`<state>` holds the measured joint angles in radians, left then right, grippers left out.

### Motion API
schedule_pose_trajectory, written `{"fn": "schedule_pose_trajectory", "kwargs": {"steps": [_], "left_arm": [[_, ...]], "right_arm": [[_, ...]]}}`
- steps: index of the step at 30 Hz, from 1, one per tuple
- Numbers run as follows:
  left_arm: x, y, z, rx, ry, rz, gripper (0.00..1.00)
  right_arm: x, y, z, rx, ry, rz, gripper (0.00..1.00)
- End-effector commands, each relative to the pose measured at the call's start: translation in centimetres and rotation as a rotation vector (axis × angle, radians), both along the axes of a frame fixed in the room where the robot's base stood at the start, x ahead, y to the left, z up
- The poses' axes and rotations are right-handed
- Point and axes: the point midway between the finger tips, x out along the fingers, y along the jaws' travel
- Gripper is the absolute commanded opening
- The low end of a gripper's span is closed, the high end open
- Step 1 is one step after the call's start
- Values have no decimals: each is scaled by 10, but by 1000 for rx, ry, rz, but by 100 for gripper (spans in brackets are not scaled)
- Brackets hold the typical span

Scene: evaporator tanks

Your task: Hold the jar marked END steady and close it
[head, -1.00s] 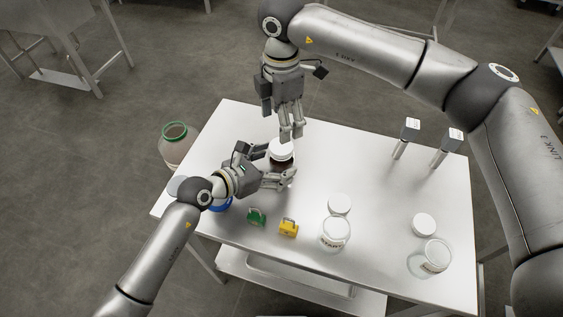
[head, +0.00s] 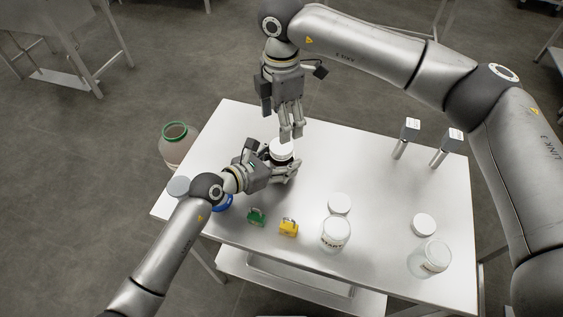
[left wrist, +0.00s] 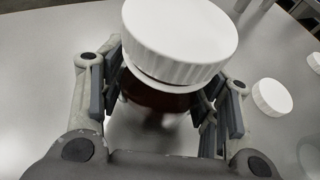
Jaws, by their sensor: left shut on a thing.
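A jar with dark brown contents (left wrist: 155,96) stands near the left part of the table, and my left gripper (head: 288,172) is shut around its body. No END mark shows on it in these views. A white ribbed lid (head: 281,149) sits on its top; in the left wrist view the lid (left wrist: 180,40) shows a pale rim or gap below its edge. I cannot tell whether it is screwed tight. My right gripper (head: 291,134) hangs fingers-down just above or behind the lid, and whether it touches it or is open is unclear.
A clear jar marked START (head: 335,234) and another clear jar (head: 431,257) stand at right, with loose white lids (head: 339,204) (head: 424,224) nearby. Green (head: 257,217) and yellow (head: 289,228) padlock-like blocks lie in front. Two posts (head: 405,139) (head: 447,149) stand behind.

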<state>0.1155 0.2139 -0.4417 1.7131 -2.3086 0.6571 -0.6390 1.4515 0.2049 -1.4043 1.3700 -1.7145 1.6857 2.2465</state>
Motion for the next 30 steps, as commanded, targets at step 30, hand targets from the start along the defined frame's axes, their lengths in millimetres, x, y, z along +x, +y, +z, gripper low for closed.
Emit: {"fn": "schedule_pose_trajectory", "kwargs": {"steps": [30], "left_arm": [[0,0,-1,1,0,0,0]], "right_arm": [[0,0,0,0,0,946,68]]}}
